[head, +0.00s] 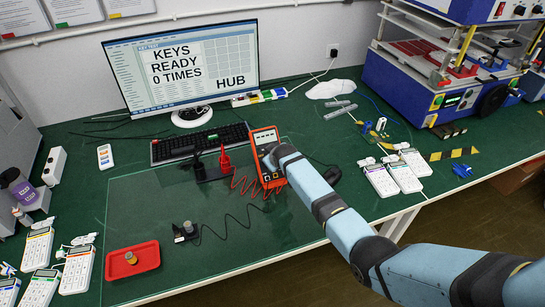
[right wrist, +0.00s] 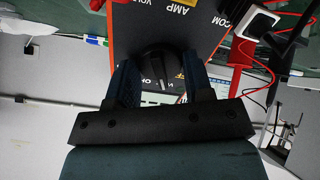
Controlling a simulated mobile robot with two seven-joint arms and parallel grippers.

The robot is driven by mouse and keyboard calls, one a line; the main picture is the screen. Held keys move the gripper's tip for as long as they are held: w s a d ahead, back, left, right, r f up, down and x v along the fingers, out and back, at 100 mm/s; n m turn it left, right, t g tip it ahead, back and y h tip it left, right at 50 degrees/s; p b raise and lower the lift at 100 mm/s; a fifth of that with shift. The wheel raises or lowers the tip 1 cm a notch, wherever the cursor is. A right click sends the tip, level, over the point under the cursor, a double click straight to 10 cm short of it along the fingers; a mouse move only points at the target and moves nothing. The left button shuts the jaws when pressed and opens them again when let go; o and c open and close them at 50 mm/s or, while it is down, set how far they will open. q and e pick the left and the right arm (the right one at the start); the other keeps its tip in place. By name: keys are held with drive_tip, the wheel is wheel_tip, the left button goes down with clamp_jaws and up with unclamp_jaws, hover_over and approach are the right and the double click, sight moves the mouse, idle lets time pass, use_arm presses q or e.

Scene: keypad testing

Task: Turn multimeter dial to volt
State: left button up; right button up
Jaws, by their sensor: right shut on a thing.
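My right gripper (head: 270,160) is at the multimeter's face. In the right wrist view, its two fingers (right wrist: 162,78) sit on either side of the black round dial (right wrist: 158,60) and are shut on it. The dial's exact pointer setting is hard to read. My left gripper is not in view.
Red probes (head: 225,158) stand left of the multimeter, with a coiled red lead beside it. A black keyboard (head: 198,143) lies behind. White keypads (head: 400,172) lie to the right and more lie at far left. A red tray (head: 120,268) is front left.

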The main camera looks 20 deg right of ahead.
idle(0.3)
drive_tip(key=o, duration=0.9)
drive_tip(key=shift+s+r, duration=0.35)
drive_tip(key=p+v, duration=0.1)
drive_tip(key=v, duration=1.2)
drive_tip(key=shift+f, duration=0.1)
drive_tip(key=shift+f, duration=0.1)
